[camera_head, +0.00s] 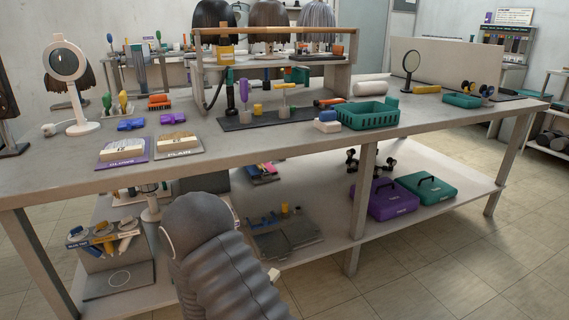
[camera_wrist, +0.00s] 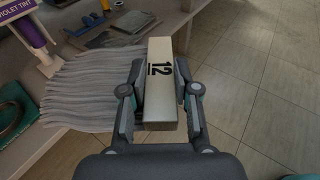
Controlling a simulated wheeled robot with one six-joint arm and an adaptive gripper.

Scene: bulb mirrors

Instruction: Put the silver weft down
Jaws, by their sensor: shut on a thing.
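In the wrist view my gripper (camera_wrist: 160,80) is shut on the pale bar (camera_wrist: 159,75) of the silver weft, marked 12, with one finger on each side. The weft's silver-grey strands (camera_wrist: 85,85) spread from behind the bar toward the left, past a shelf surface. Whether they touch the surface I cannot tell. In the camera_head view my grey arm reaches low in front of the bench, and it hides the gripper and the weft.
The grey bench (camera_head: 430,118) holds a teal basket (camera_head: 368,117) and two pale blocks on mats. The lower shelf (camera_head: 325,193) carries purple (camera_head: 388,203) and teal (camera_head: 428,188) cases and grey slabs (camera_head: 285,237). Tiled floor (camera_wrist: 255,75) is clear at the right.

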